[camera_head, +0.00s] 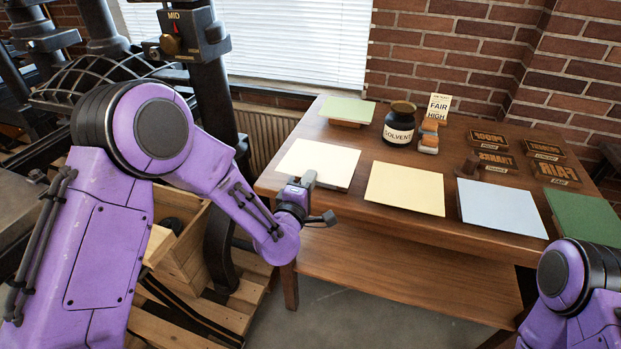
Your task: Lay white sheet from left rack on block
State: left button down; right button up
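A white sheet (319,162) lies flat at the left end of the wooden table, apparently on a thin stack or pad. My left gripper (320,200) is at the table's left front edge, just in front of the white sheet. Its two fingers look spread apart, with nothing visible between them. I cannot tell whether a finger touches the sheet's near edge. Neither a left rack nor the block can be made out for certain. My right gripper is out of view; only part of my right arm shows at the lower right.
The table (370,222) also holds a cream sheet (405,188), a blue sheet (500,208), a green sheet (583,216), a pale green pad (347,110), a solvent jar (399,124) and several letter plates. A press column (205,85) and wooden crate (183,252) stand left.

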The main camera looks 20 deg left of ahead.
pick_arm(q)
jog(key=s+r+p, duration=0.1)
jog(key=s+r, duration=0.1)
jog(key=s, duration=0.4)
jog(key=shift+a+r+p, duration=0.15)
jog(key=shift+r+p, duration=0.15)
jog(key=shift+r, duration=0.1)
jog(key=shift+s, duration=0.1)
